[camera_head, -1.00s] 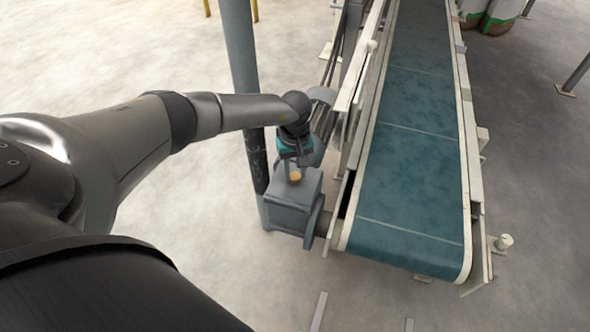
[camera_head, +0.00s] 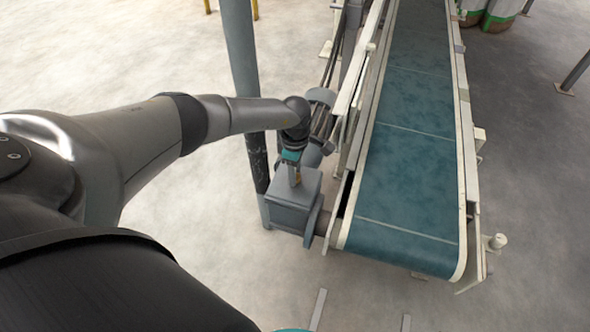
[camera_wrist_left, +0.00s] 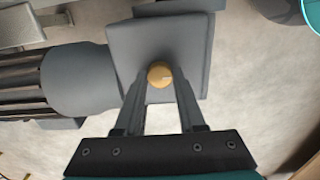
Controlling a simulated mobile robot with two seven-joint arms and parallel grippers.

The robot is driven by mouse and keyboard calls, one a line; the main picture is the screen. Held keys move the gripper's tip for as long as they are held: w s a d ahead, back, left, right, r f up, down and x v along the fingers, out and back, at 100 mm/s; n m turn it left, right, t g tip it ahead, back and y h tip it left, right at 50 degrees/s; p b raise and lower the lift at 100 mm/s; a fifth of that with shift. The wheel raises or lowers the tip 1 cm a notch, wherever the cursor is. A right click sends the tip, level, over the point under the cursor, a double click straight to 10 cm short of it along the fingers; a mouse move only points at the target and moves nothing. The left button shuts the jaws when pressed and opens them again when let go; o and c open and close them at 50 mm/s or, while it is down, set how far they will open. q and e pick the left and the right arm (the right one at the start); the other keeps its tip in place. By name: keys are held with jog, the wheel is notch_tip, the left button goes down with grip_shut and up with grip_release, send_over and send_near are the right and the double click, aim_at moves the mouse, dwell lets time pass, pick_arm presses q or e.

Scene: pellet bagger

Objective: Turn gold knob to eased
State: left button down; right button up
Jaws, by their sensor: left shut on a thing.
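The gold knob (camera_wrist_left: 159,74) sits on the top face of a grey box (camera_wrist_left: 194,48) in the left wrist view. It is round, with a short pale mark on its face. My left gripper (camera_wrist_left: 159,80) has its two fingers closed on either side of the knob. In the head view my left gripper (camera_head: 295,176) reaches down onto the grey box (camera_head: 293,206) beside the conveyor, and it hides most of the knob. No "eased" marking can be made out. My right gripper does not show.
A conveyor with a teal belt (camera_head: 405,165) runs just right of the box. A grey post (camera_head: 240,60) stands close behind my left wrist. A ribbed grey motor (camera_wrist_left: 78,78) adjoins the box. The floor at left is open.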

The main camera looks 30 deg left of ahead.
pick_arm(q)
jog(key=n+p, duration=0.1)
jog(key=n, duration=0.4)
jog(key=shift+r+n+p, duration=0.1)
jog(key=shift+n+p, duration=0.2)
jog(key=shift+p, duration=0.05)
jog(key=n+p, duration=0.1)
jog(key=n, duration=0.4)
jog(key=shift+n+p, duration=0.3)
jog(key=n+p, duration=0.1)
jog(key=n, duration=0.3)
jog(key=shift+n+p, duration=0.35)
jog(key=shift+n, duration=1.05)
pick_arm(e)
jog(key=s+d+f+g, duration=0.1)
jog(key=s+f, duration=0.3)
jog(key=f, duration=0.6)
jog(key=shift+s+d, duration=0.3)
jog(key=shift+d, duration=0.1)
pick_arm(q)
jog(key=c, duration=0.5)
grip_release()
